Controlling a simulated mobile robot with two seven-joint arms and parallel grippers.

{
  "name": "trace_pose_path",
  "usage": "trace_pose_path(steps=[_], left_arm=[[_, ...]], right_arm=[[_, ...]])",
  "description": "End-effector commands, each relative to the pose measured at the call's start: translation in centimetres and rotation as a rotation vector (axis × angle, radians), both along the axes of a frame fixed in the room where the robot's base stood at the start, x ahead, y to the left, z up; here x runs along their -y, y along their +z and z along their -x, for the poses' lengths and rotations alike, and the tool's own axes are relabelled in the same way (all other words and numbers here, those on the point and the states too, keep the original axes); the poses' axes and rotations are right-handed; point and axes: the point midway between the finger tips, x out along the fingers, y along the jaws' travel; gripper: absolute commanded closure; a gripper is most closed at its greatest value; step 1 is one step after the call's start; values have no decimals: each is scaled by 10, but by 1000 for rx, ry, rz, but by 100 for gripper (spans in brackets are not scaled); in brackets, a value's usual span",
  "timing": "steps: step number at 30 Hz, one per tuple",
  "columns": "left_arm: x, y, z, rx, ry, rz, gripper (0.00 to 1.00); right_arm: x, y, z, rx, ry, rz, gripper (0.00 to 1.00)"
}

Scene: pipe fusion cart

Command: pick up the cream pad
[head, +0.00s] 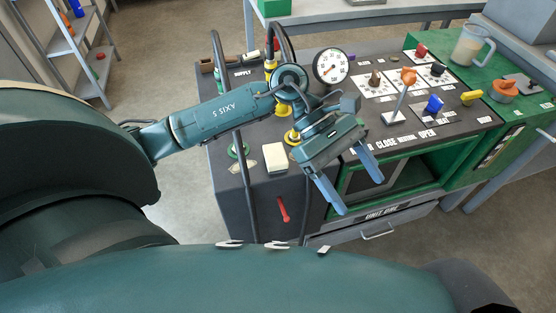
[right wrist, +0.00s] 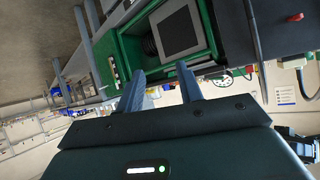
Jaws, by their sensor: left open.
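The cream pad (head: 275,157) lies flat on the dark top of the cart (head: 252,186), near its front left part. My left gripper (head: 359,196) is open and empty. It hangs over the front of the cart, to the right of the pad and apart from it, with its fingers pointing down and to the right. My right gripper (right wrist: 160,68) shows in the right wrist view with its two fingers apart and nothing between them. It is not seen in the head view. The pad is not seen in the right wrist view.
A pressure gauge (head: 330,66), black hoses and yellow fittings stand behind the pad. A green ring fitting (head: 238,150) is left of it. A red handle (head: 283,209) is on the front face below. Several coloured valve knobs and a clear jug (head: 467,45) are to the right.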

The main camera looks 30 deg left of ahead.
Motion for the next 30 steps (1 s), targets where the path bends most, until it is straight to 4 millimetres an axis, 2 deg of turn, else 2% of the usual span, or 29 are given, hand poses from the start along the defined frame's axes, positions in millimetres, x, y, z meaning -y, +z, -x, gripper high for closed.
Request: trace_pose_path(steps=[1,3,6,10,14,22,30], left_arm=[[-32,-14,-16,149,-85,-180,29],[-77,-20,-33,288,-186,-403,29],[-131,-15,-52,392,-282,-653,29],[-174,-2,-64,435,-343,-841,29],[-187,-8,-66,437,-362,-898,29],[-187,-58,-65,435,-362,-895,29],[-187,-80,-66,438,-361,-894,29]], right_arm=[[0,-6,0,5,2,-3,64],[-1,-7,-1,13,3,-8,64],[-3,-5,-3,26,5,-17,64],[-4,-4,-4,31,9,-22,64],[-4,-2,-4,33,11,-20,64],[-4,1,-4,39,16,-15,64],[-4,2,-4,37,17,-11,64]])
